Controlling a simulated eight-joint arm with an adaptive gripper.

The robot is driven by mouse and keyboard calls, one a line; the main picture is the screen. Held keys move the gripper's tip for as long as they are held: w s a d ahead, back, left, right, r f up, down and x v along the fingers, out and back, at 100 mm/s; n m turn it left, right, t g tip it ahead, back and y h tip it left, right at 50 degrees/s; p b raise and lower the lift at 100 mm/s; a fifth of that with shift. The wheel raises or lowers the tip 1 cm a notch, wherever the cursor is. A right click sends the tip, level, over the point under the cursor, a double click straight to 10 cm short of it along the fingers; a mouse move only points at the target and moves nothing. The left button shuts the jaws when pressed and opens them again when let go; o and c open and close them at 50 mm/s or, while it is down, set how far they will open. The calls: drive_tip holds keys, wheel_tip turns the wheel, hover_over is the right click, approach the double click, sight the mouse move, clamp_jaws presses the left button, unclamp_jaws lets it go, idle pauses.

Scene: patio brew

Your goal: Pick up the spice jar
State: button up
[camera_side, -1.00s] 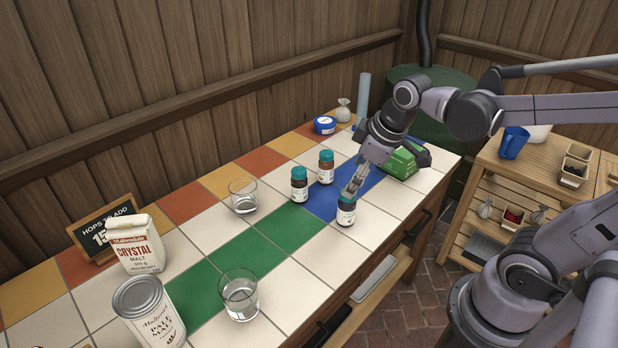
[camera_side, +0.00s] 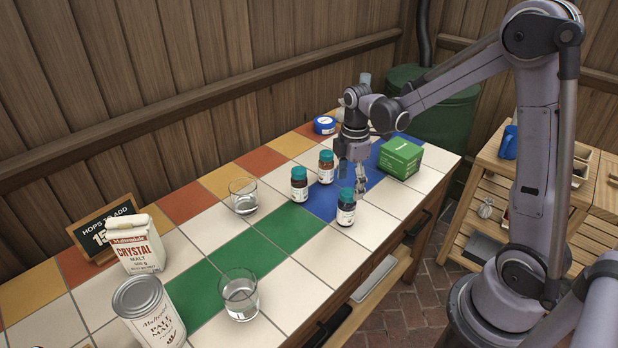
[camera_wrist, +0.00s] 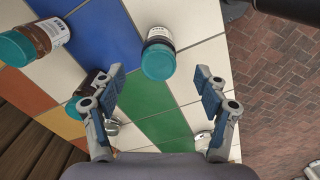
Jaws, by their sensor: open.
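Three similar dark jars with teal lids and white labels stand upright on the tiled counter; I cannot tell which one is the spice jar. The front jar (camera_side: 346,212) is nearest my gripper. The other two are a left jar (camera_side: 299,188) and a back jar (camera_side: 326,170). My gripper (camera_side: 354,184) points down, open and empty, just above and beside the front jar. In the wrist view, one jar (camera_wrist: 158,55) lies ahead of the gap between the spread fingers (camera_wrist: 158,80). Another jar (camera_wrist: 35,42) is at upper left, and a third (camera_wrist: 88,84) is partly hidden by the left finger.
A green box (camera_side: 400,158) stands right of my gripper, and a blue round tin (camera_side: 324,125) lies at the back. Two glasses (camera_side: 243,196) (camera_side: 240,296), a malt carton (camera_side: 135,245) and a can (camera_side: 150,312) are to the left. Counter around the front jar is clear.

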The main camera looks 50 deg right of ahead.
sight(347, 206)
drive_tip(key=shift+w+f, duration=0.1)
drive_tip(key=shift+f, duration=4.3)
drive_tip(key=c, duration=1.3)
